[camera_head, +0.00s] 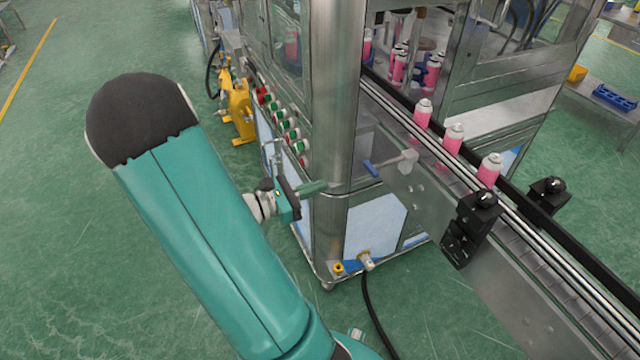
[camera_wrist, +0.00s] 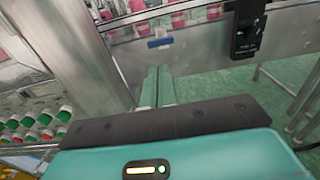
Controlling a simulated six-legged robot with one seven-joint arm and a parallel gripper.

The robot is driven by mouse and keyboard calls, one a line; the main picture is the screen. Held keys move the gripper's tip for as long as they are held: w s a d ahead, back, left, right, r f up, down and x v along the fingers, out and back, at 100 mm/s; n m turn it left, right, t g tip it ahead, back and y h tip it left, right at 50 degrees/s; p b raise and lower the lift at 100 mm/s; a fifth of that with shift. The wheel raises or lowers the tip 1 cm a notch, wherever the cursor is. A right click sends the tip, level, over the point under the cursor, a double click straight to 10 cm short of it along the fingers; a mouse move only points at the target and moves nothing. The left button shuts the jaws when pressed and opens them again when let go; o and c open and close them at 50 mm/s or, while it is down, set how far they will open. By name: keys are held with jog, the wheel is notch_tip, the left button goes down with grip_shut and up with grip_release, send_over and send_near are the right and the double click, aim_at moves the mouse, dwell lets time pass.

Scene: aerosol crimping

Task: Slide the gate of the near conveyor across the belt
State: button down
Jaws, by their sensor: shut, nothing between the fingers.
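The near conveyor (camera_head: 515,300) runs from the machine toward the lower right, with a steel side wall and a belt between rails. Pink cans (camera_head: 453,139) with pale tops stand upright on it. A small pale bar with a blue end (camera_head: 371,168) sticks out from the side wall near the machine; it looks like the gate's handle. The blue piece (camera_wrist: 160,42) also shows in the wrist view, just beyond my fingertips. My gripper (camera_head: 323,186) is shut and empty, left of the handle and apart from it. Its green fingers (camera_wrist: 158,72) point toward the conveyor wall.
Black sensor blocks (camera_head: 470,225) sit on both sides of the belt, right of the handle. Red and green buttons (camera_head: 280,125) line the machine's left side. Green floor is open on the left.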

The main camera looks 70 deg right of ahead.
aim_at(373, 167)
jog(key=x, duration=1.1)
jog(key=shift+s+d, duration=0.2)
jog(key=shift+s, duration=0.05)
jog(key=shift+d, duration=0.1)
jog(key=x, duration=0.6)
jog(key=shift+s+d+r, duration=0.1)
jog(key=shift+s+d, duration=0.15)
jog(key=shift+s, duration=0.1)
